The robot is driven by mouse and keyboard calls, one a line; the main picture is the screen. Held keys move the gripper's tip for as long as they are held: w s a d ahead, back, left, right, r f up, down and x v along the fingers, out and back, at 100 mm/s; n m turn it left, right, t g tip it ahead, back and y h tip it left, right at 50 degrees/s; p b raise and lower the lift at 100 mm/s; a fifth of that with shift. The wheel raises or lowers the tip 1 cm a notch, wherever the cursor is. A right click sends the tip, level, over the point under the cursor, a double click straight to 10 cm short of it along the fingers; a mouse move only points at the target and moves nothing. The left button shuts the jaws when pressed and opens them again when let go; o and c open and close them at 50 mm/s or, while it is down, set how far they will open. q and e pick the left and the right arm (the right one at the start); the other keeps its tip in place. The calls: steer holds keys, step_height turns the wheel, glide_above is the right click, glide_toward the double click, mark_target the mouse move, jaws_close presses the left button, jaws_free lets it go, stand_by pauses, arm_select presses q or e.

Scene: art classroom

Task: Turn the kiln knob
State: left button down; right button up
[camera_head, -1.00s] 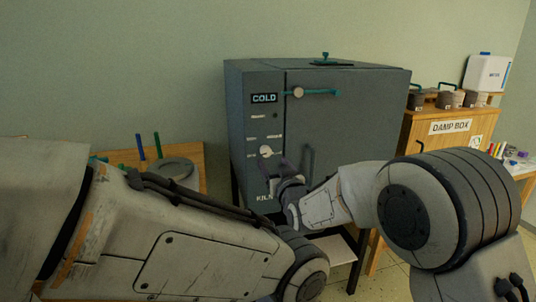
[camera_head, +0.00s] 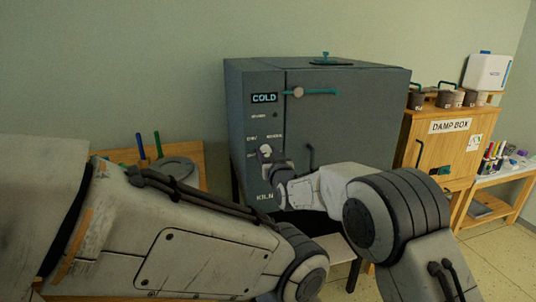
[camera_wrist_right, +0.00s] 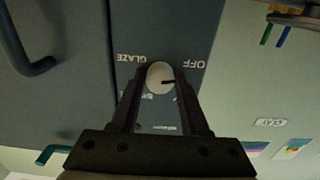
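The kiln knob (camera_head: 265,150) is a pale round dial on the left panel of the grey kiln (camera_head: 345,125), below the COLD display (camera_head: 264,98). My right gripper (camera_head: 272,160) is up against the panel at the knob. In the right wrist view the knob (camera_wrist_right: 160,77) sits between the two dark fingertips of my right gripper (camera_wrist_right: 160,85), with a finger close along each side. I cannot tell whether they press on it. Its dark mark points right in that view. Upside-down GLAZE and OFF labels flank it. My left arm crosses the lower left; its gripper is not visible.
The kiln door has a teal latch bar (camera_head: 312,92) and a dark handle (camera_head: 309,158) right of the panel. A wooden DAMP BOX (camera_head: 446,140) with pots on top stands to the right. A shelf with markers (camera_head: 490,160) stands beyond it.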

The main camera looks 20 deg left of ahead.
jaws_close()
steer(key=shift+f+m+b, duration=0.15)
steer(key=shift+m+b, duration=0.7)
steer(key=shift+m, duration=0.05)
steer(key=m+b, duration=0.2)
steer(key=m, duration=0.1)
steer(key=shift+m, duration=0.3)
steer(key=m+b, duration=0.3)
steer(key=m, duration=0.1)
steer(key=shift+m+b, duration=1)
steer(key=shift+m, duration=0.6)
steer(key=shift+d, duration=0.1)
